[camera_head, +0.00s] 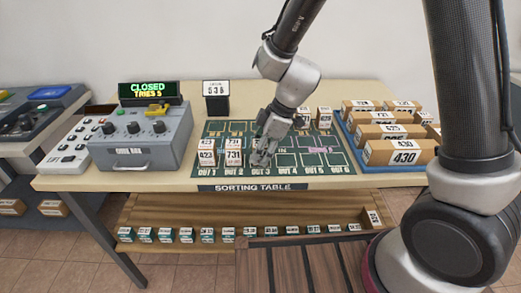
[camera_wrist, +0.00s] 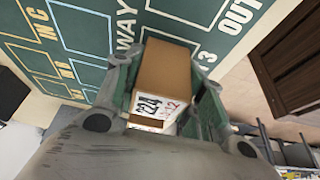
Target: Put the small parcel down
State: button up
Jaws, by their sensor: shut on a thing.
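My gripper (camera_head: 266,150) is over the green mat (camera_head: 340,168) on the sorting table, near the marked square OUT 3. In the wrist view my gripper (camera_wrist: 170,95) is shut on a small brown parcel (camera_wrist: 168,72) with a white label that seems to read 224. The parcel sits between the two fingers, over the mat. Whether it touches the mat is not clear. In the head view the gripper hides most of the parcel. Small parcels labelled 423 (camera_head: 207,158) and 731 (camera_head: 233,157) stand left of the gripper, on OUT 1 and OUT 2.
A grey code box (camera_head: 140,140) with knobs and a CLOSED display (camera_head: 149,89) stand at the left. A blue tray (camera_head: 350,139) of larger parcels is at the right. A black stand with a sign (camera_head: 216,103) is behind the mat. Mat squares right of the gripper look free.

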jog(key=o, duration=1)
jog(key=shift+o, duration=0.2)
jog(key=s+d+r+m+t, duration=0.1)
jog(key=d+r+m, duration=0.1)
jog(key=d+r, duration=0.6)
jog(key=s+d+r+m, duration=0.25)
jog(key=d+r, duration=0.35)
jog(key=r, duration=0.3)
jog(key=s+d+r+m+t+h, duration=0.1)
jog(key=s+d+r+m+h, duration=0.1)
jog(key=s+d+m, duration=0.4)
jog(key=s+d+r+m+t+h, duration=0.2)
jog(key=s+d+r+m, duration=0.2)
jog(key=d, duration=0.9)
jog(key=s+m, duration=0.3)
jog(key=shift+h, duration=0.3)
